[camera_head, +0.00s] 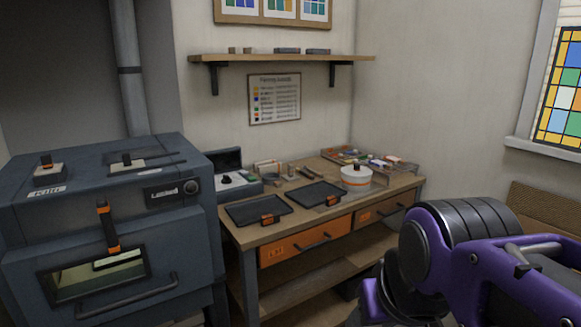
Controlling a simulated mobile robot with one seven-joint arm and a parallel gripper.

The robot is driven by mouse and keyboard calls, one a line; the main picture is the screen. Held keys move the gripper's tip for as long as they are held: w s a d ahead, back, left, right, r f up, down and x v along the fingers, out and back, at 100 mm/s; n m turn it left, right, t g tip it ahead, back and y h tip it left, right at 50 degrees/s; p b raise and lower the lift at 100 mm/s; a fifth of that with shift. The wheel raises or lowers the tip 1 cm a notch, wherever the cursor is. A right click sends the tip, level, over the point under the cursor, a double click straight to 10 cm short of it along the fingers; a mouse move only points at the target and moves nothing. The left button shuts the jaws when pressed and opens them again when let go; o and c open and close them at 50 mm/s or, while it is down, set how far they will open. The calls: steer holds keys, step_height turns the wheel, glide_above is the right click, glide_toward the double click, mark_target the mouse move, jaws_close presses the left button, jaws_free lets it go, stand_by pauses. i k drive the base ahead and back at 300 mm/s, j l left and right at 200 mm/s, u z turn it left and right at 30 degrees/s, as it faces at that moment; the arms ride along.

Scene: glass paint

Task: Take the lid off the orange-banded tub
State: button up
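The orange-banded tub (356,184) is a white round container with an orange stripe around it, standing near the right front part of the wooden bench. Its white lid (357,173) is on top, with a small dark-and-orange knob (357,164). My purple and black arm fills the lower right of the view, in front of the bench and apart from the tub. My gripper's fingers are not in the picture.
Two dark trays (257,208) with orange clips lie left of the tub. A cluttered rack (372,161) is behind it. The bench (332,216) has orange drawers (304,239). A dark kiln (125,245) stands left. A shelf (280,58) hangs above.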

mark_target(356, 171)
steer(key=i+l+u, duration=0.2)
steer(key=i+l, duration=0.2)
steer(key=l, duration=0.2)
steer(key=i+l+u, duration=0.1)
steer(key=l, duration=0.25)
steer(key=i+l, duration=0.3)
steer(key=i+l+u, duration=0.15)
steer(key=l, duration=0.2)
steer(key=i+l+u, duration=0.1)
steer(key=l, duration=0.25)
steer(key=i+l+u, duration=0.1)
steer(key=l, duration=0.3)
steer(key=i, duration=0.1)
